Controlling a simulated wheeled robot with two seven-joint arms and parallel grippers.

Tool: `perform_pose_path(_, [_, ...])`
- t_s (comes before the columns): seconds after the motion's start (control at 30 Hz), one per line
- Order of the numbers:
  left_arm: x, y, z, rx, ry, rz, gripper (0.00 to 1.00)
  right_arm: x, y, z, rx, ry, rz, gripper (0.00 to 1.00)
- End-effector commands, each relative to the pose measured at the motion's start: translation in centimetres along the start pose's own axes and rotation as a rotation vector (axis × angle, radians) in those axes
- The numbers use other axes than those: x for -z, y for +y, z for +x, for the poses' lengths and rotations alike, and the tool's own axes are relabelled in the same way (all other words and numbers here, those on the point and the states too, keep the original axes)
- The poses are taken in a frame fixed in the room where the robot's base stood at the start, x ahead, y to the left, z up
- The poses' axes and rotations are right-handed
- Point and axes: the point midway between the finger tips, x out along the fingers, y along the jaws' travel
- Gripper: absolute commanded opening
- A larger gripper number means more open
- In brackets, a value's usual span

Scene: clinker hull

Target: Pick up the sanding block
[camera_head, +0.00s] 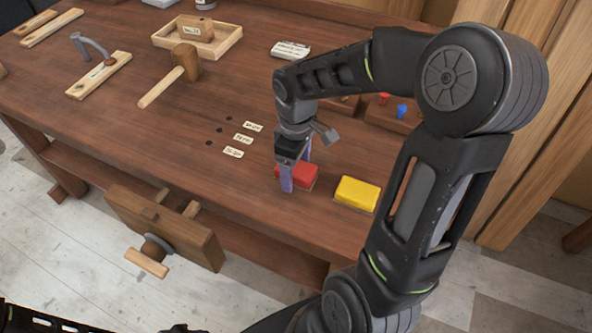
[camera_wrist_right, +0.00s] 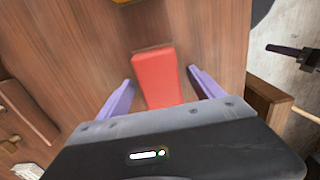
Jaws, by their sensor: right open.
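A red block (camera_head: 302,176) with a brown base lies on the wooden workbench (camera_head: 200,150). A yellow block (camera_head: 357,193) of similar shape lies just right of it. Either could be the sanding block; I cannot tell which is meant. My right gripper (camera_head: 296,176) is open, with its purple fingers on either side of the red block. In the right wrist view the red block (camera_wrist_right: 157,77) lies between the two spread fingers (camera_wrist_right: 160,85), with gaps at both sides.
A mallet (camera_head: 183,68) and a wooden tray (camera_head: 222,42) stand at the back. A clamp-like tool on a board (camera_head: 100,75) lies at the left. Paper labels (camera_head: 243,138) lie left of my right gripper. A vise (camera_head: 165,230) juts from the bench front. The bench's left middle is clear.

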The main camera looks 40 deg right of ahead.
Motion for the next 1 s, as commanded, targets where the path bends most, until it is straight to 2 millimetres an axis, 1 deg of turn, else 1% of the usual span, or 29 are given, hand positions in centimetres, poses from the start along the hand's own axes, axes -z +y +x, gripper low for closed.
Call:
perform_pose_path(0.03, [0.0,0.0,0.0,0.0,0.0,0.0,0.46,0.01,0.0,-0.01,0.0,0.0,0.0,0.76])
perform_pose_path(0.07, [0.0,0.0,0.0,0.0,0.0,0.0,0.46,0.0,0.0,-0.01,0.0,0.0,0.0,0.73])
perform_pose_path(0.8, [0.01,0.0,-0.01,0.0,0.0,0.0,0.46,0.0,0.0,-0.01,0.0,0.0,0.0,0.13])
perform_pose_path(0.83, [0.01,0.01,-0.01,0.0,0.0,0.0,0.46,0.01,0.01,-0.03,0.0,0.0,0.0,0.11])
perform_pose_path(1.0, [0.01,0.01,-0.01,0.0,0.0,0.0,0.46,0.01,0.01,-0.03,0.0,0.0,0.0,0.11])
